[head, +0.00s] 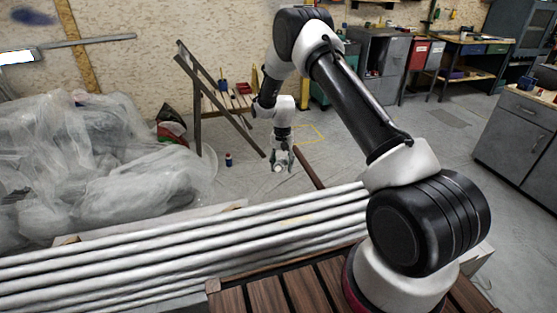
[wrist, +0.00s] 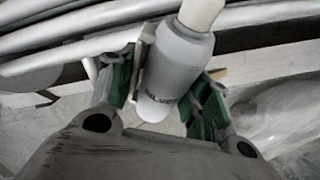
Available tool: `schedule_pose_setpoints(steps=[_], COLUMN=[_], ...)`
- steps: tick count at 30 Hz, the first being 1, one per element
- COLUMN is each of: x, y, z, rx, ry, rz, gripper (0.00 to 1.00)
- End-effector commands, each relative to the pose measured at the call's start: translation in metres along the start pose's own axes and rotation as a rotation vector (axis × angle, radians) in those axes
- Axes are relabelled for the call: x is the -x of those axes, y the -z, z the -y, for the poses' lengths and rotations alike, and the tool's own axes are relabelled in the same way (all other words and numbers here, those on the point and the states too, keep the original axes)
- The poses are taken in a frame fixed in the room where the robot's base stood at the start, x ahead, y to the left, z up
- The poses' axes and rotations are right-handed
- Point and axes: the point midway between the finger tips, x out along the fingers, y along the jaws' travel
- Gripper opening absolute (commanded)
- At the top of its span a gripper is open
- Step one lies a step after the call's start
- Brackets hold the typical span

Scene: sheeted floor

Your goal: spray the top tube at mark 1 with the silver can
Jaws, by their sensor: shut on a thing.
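My gripper (head: 282,158) hangs at the end of my arm, beyond the stack of tubes. In the wrist view its green-padded fingers are shut on the silver can (wrist: 175,68), a grey can with dark lettering, partly hidden by the fingers. The can's pale narrower end is at the top edge of that view. Several long whitish tubes (head: 150,236) lie side by side across the head view; they also show at the upper left of the wrist view (wrist: 75,52). A faint yellowish patch (head: 297,219) shows on the tubes. I cannot read a mark number.
A small dark can with red on it (head: 228,160) stands on the sheeted floor left of my gripper. Plastic-covered heaps (head: 90,150) fill the left. A wooden trestle (head: 205,100) stands behind. Grey cabinets (head: 525,140) are at the right. Floor right of the gripper is fairly clear.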

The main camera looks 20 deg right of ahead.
Motion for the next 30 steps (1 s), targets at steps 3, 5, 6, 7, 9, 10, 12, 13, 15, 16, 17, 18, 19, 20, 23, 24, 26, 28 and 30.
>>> schedule_pose_setpoints(steps=[3,5,6,7,9,10,12,13,15,16,17,18,19,20,23,24,26,28,30], x=[0.001,0.001,0.001,0.002,0.002,0.002,0.003,0.003,0.003,0.004,0.004,0.004,0.004,0.005,0.005,0.005,0.005,0.006,0.006], y=[0.011,0.017,0.021,0.024,0.033,0.037,0.045,0.049,0.058,0.062,0.066,0.070,0.073,0.076,0.085,0.088,0.091,0.094,0.095], z=[-0.021,-0.032,-0.040,-0.047,-0.064,-0.071,-0.089,-0.096,-0.113,-0.120,-0.127,-0.135,-0.142,-0.147,-0.164,-0.169,-0.175,-0.180,-0.183], rx=[-0.004,-0.004,-0.004,-0.005,-0.004,-0.005,-0.005,-0.004,-0.004,-0.003,-0.004,-0.004,-0.003,-0.003,-0.002,-0.001,-0.001,0.000,0.001], ry=[0.000,0.000,0.000,0.000,0.000,0.000,-0.001,-0.001,-0.001,-0.001,-0.001,0.000,0.000,0.000,0.000,0.000,-0.001,-0.001,-0.001], rz=[0.001,0.001,0.001,0.001,0.001,0.001,0.002,0.001,0.001,0.001,0.001,0.001,0.001,0.001,0.001,0.001,0.001,0.002,0.002], gripper=[0.40,0.40,0.40,0.40,0.40,0.40,0.40,0.40,0.40,0.40,0.40,0.40,0.40,0.40,0.40,0.40,0.40,0.40,0.40])
